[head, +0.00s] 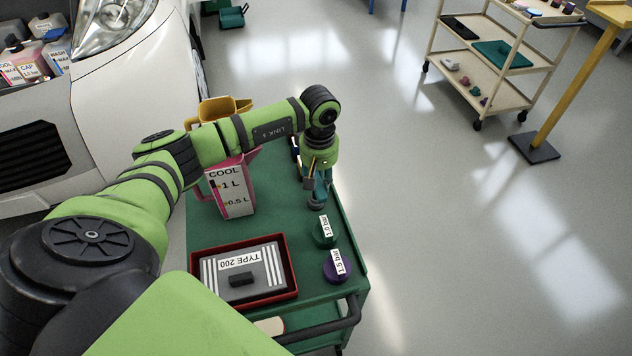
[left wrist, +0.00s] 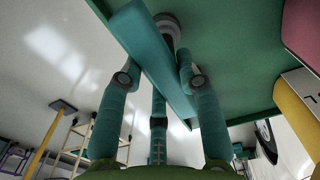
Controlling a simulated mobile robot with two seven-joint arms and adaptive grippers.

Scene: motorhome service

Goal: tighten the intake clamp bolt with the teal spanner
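My left gripper (head: 318,188) points down over the right edge of the green cart. In the left wrist view its fingers (left wrist: 158,80) close in on both sides of a flat teal bar, the teal spanner (left wrist: 155,50), and appear to touch it. The spanner runs slantwise between the fingers. A round grey ring shows beyond it, and I cannot tell what it belongs to. In the head view the spanner is hard to tell from the teal fingers. I cannot make out the intake clamp bolt in either view. My right gripper is not in view.
The green cart (head: 315,285) carries a COOL jug (head: 232,192), a red tray (head: 294,289) with a TYPE 200 filter and green (head: 321,238) and purple (head: 331,271) labelled pieces. The white motorhome (head: 140,80) stands at left. A shelf trolley (head: 487,62) is far right; floor between is clear.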

